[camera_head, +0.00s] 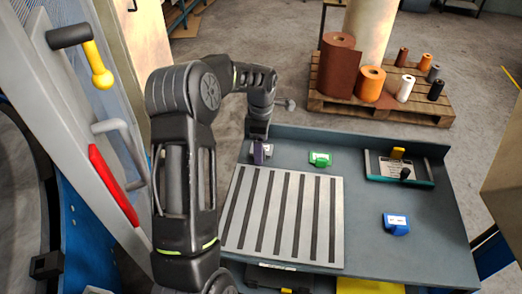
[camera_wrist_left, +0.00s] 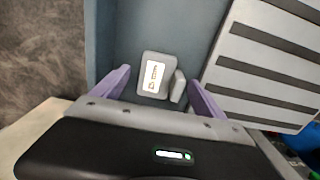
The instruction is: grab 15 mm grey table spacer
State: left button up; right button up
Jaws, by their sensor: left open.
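The grey spacer (camera_wrist_left: 154,72), a small block with a pale label, lies on the blue-grey table in the left wrist view, with a small grey part at its right side. It also shows partly behind my gripper in the head view (camera_head: 267,150). My left gripper (camera_wrist_left: 162,88) is open, its two purple fingers apart on either side of the spacer in the picture. In the head view my left gripper (camera_head: 259,154) is over the table's back left corner. I cannot tell whether the fingers reach down around the spacer. My right gripper is not in view.
A slotted light plate (camera_head: 283,218) lies just in front of the spacer. A green block (camera_head: 320,159) and a blue block (camera_head: 396,224) stand to the right. A tray with a yellow and a black handle (camera_head: 398,170) is at the back right. The table has a raised back wall.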

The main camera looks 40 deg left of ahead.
pick_arm(q)
jog(key=shift+c, duration=0.4)
jog(key=c, duration=1.4)
jog(key=shift+r, duration=0.15)
jog(key=shift+c, duration=0.2)
notch_tip(320, 180, up, 10)
jog(key=b, duration=0.1)
jog(key=shift+b, duration=0.35)
